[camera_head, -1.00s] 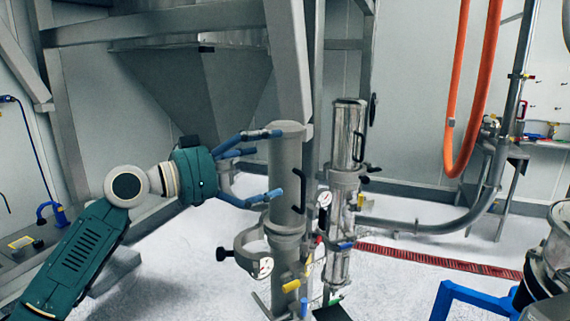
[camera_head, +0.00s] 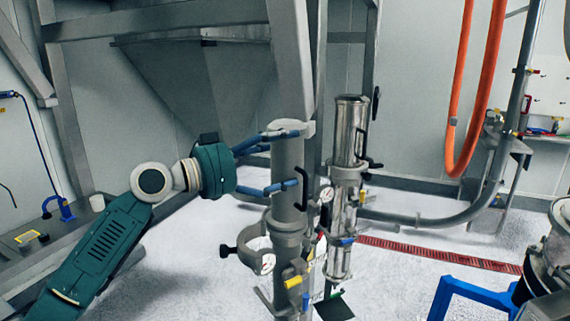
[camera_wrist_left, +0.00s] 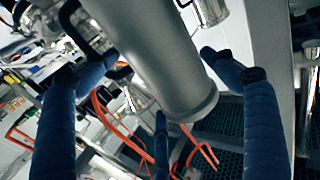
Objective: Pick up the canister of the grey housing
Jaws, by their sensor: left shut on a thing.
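The grey housing's canister (camera_head: 287,165) is a tall matte grey cylinder with a black side handle (camera_head: 302,188). In the left wrist view the canister (camera_wrist_left: 165,60) runs between the blue fingers. Finger contact on its far side is partly hidden. My right gripper is not in view.
A shiny steel housing (camera_head: 348,145) with its own canister stands close on the right. A grey frame post (camera_head: 290,50) and hopper (camera_head: 215,85) are behind. Orange hoses (camera_head: 470,90) hang at the right. A blue stand (camera_head: 450,295) is at lower right.

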